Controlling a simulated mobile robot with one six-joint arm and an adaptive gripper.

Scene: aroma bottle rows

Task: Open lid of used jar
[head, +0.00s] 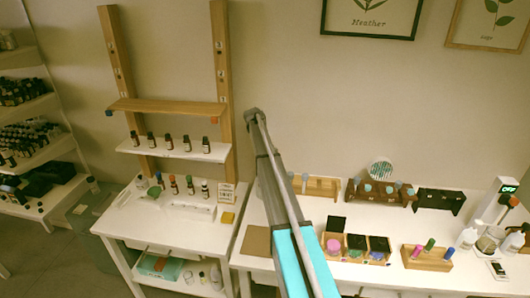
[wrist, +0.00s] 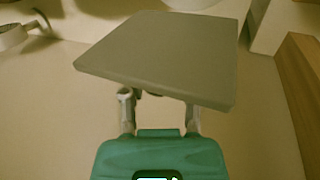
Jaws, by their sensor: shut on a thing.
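My gripper (wrist: 159,108) shows in the wrist view, its two fingers reaching under a flat, square, grey-brown lid (wrist: 160,50). It is shut on the lid, though the lid's near edge hides the fingertips and the exact grip. The lid is tilted in the picture and a small dark part shows beneath it. I cannot make out a jar under it. In the head view my arm crosses the middle, and the gripper and held lid cannot be made out there.
In the head view, the right table carries a wooden tray (head: 326,256) of coloured pots with dark square lids, a holder (head: 428,262) with coloured sticks, and a beaker (head: 489,240). A side table (head: 130,225) stands left. In the wrist view, a wooden edge (wrist: 298,75) is at right.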

